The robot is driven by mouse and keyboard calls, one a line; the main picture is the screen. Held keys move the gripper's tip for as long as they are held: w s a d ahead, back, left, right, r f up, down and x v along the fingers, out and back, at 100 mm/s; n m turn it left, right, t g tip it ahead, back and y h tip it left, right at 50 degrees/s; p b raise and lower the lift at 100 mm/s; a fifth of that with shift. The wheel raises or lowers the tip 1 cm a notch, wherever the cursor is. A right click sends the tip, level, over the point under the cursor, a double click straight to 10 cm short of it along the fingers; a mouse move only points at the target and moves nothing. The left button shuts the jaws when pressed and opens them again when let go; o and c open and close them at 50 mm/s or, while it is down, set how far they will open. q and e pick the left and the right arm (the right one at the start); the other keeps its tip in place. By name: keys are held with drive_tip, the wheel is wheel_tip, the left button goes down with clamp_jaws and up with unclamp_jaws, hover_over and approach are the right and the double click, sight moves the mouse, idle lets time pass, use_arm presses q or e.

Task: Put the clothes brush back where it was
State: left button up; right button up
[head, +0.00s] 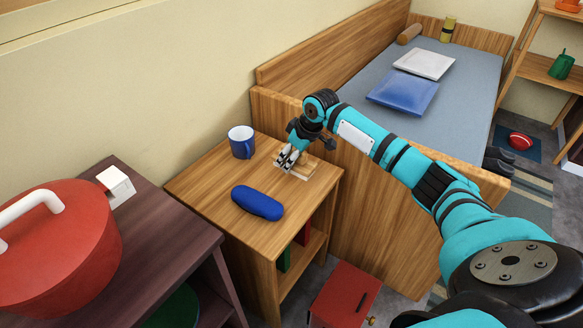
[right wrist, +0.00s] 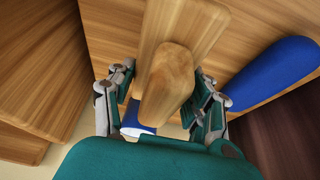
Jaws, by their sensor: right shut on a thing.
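The clothes brush (head: 307,162) looks like a wooden block and is at the bedside table's top (head: 210,180), near its right side. My right gripper (head: 287,160) is shut on it, reaching down from above. In the right wrist view the brush (right wrist: 167,82) lies between the two fingers of my right gripper (right wrist: 164,88). A paler flat wooden strip (right wrist: 188,22) shows under or just behind the brush; I cannot tell whether the brush touches it. The brush's underside is hidden. My left gripper is not in view.
A blue mug (head: 241,142) stands behind left of the brush and a blue case (head: 257,203) lies in front. A bed (head: 455,80) is close on the right. A dark table (head: 165,240) with a red pot (head: 60,245) is at left. A red box (head: 345,295) stands below.

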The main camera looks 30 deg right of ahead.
sight(305, 153)
wheel_tip(305, 153, down, 3)
drive_tip(key=shift+f, duration=0.15)
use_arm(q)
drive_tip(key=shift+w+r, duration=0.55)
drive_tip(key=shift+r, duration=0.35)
use_arm(e)
drive_tip(key=o, duration=1)
use_arm(q)
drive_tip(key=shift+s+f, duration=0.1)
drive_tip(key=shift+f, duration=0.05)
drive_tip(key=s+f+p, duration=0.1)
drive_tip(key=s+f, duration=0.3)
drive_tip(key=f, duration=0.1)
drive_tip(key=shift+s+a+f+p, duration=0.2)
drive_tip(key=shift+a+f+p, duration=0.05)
drive_tip(key=shift+p, duration=0.15)
use_arm(e)
drive_tip(key=v, duration=1.2)
